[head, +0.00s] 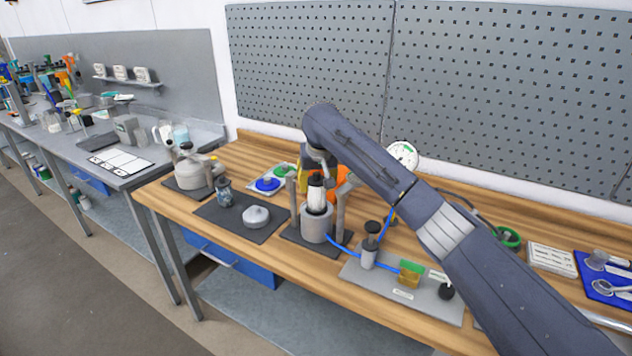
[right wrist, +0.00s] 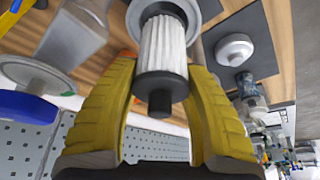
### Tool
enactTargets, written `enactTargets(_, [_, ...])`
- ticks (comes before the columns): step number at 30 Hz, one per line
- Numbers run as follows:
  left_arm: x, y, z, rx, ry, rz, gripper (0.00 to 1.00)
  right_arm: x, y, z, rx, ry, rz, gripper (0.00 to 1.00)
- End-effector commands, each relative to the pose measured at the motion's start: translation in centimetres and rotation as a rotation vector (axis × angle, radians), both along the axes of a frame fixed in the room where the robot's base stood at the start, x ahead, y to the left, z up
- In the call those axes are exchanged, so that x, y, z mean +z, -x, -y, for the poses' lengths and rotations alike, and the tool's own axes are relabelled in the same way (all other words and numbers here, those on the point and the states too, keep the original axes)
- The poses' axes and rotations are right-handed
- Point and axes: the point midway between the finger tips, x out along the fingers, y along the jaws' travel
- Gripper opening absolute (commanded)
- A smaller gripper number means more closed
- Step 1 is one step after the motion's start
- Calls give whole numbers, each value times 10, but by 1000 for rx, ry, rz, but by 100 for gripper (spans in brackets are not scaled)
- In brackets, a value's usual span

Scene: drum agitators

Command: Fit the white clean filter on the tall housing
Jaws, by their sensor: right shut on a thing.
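The white clean filter (head: 316,195) is pleated and upright, with black end caps. It also shows in the right wrist view (right wrist: 162,48). Its lower end is at the open top of the grey tall housing (head: 314,228), whose round rim shows behind it in the right wrist view (right wrist: 203,10). I cannot tell how deep it sits. My right gripper (head: 317,180) is above the housing, its yellow fingers (right wrist: 164,75) on either side of the filter's upper cap, shut on it. My left gripper is not in view.
A grey plate (head: 430,303) with blue tubing lies close on the right. An orange object (head: 338,187) is behind the housing.

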Motion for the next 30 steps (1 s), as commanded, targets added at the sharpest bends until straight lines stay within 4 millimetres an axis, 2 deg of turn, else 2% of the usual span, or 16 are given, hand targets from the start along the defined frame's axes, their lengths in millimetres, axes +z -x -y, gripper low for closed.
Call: enactTargets(30, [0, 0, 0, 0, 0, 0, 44, -26, 0, 0, 1, 0, 0, 14])
